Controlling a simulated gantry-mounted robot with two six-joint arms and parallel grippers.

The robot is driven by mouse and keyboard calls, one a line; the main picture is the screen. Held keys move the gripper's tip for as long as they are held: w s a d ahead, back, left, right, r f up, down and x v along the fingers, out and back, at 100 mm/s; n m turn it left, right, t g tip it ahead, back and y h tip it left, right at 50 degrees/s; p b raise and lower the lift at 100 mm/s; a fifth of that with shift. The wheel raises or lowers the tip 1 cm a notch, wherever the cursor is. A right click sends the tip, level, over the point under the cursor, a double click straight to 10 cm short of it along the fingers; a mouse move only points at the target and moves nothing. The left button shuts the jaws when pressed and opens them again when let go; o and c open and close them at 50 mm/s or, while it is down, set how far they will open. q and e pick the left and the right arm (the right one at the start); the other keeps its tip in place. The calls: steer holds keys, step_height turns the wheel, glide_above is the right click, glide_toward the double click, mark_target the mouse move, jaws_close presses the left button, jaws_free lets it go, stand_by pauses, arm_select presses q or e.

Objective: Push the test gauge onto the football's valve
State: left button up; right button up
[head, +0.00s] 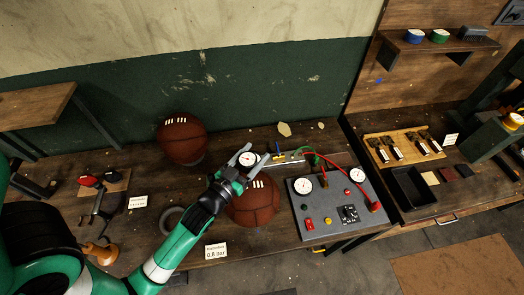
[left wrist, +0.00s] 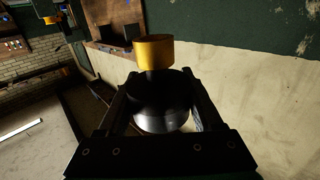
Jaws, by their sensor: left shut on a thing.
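The test gauge (head: 249,159), with a round white dial, is held between the fingers of my left gripper (head: 243,160). In the left wrist view the same gripper (left wrist: 165,105) is shut around a dark, shiny round body (left wrist: 162,88), with a brass-coloured cylinder (left wrist: 153,51) beyond it. A brown leather football (head: 255,206) with white lacing sits on the bench just below the gripper, partly covered by my arm. Its valve is not discernible. I cannot tell whether the gauge touches the ball. My right gripper is not in view.
A second brown ball (head: 182,139) stands behind on the left. A grey panel (head: 326,207) with dials and a red hose (head: 345,182) lies right of the football. A "0.8 bar" card (head: 215,252) stands in front. A black tray (head: 410,187) is farther right.

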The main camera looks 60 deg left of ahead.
arm_select(q)
steer(key=b, duration=0.5)
glide_above(255, 180)
steer(key=shift+a+f, duration=0.15)
steer(key=shift+f, duration=2.75)
steer(key=shift+f+b, duration=1.4)
steer(key=shift+b, duration=0.1)
steer(key=o, duration=1.3)
steer(key=b+v, duration=0.2)
steer(key=v, duration=0.3)
steer(key=b+v, duration=0.3)
steer(key=v, duration=0.3)
steer(key=shift+f, duration=0.25)
steer(key=shift+s+d+r, duration=0.15)
steer(key=shift+s+d, duration=0.05)
steer(key=shift+s, duration=0.05)
steer(key=shift+r, duration=0.15)
